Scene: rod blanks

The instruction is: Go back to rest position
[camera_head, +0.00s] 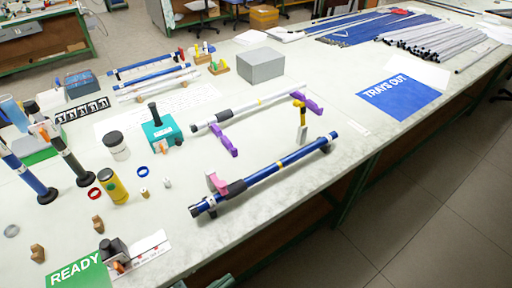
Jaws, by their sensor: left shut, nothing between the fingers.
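A blue rod (285,162) lies on the table at front centre, with a pink piece (217,183) near its left end. Behind it a grey rod (252,106) rests across purple supports (224,139). My right gripper is out of view.
Upright tubes (73,164), a yellow container (114,188) and a teal box (161,134) stand at left. A grey box (260,65) stands behind. The green READY mat (78,272) lies at front left. The blue TRAYS OUT sheet (398,97) lies at right.

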